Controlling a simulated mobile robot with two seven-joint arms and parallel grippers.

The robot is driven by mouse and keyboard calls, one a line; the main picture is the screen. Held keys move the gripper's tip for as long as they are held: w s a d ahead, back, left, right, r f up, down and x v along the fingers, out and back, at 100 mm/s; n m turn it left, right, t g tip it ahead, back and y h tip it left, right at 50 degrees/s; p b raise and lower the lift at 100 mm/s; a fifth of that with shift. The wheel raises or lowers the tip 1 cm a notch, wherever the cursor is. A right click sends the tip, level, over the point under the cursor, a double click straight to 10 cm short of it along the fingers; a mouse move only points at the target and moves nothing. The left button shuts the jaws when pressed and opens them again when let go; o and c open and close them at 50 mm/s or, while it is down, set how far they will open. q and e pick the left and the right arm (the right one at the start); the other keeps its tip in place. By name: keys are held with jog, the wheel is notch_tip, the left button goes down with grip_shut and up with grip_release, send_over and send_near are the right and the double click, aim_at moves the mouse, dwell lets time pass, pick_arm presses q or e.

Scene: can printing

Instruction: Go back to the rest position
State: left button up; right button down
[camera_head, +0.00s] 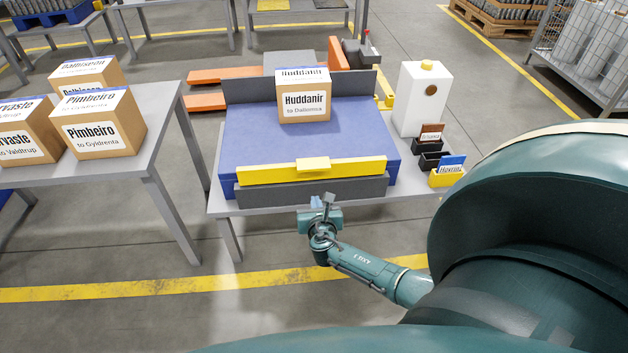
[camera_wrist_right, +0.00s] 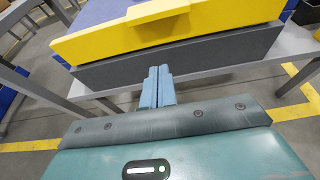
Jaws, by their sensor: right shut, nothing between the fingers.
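My right gripper (camera_head: 322,201) is shut and empty in the head view, in front of the machine's near edge. In the right wrist view its two blue-grey fingers (camera_wrist_right: 157,88) are together, pointing at the dark grey front of the machine below the yellow bar. I cannot tell whether they touch it. The blue-topped machine (camera_head: 245,140) has a yellow bar (camera_head: 265,174) along its near edge. A cardboard box (camera_head: 304,110) labelled Huddanir stands on the machine at the back. My left gripper is not in view.
A grey table (camera_head: 160,105) at the left carries several labelled boxes (camera_head: 98,122). Right of the machine stand a white container (camera_head: 424,98) and small card holders (camera_head: 446,177). The machine's table has legs below its front edge. The floor in front with a yellow line (camera_head: 150,289) is clear.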

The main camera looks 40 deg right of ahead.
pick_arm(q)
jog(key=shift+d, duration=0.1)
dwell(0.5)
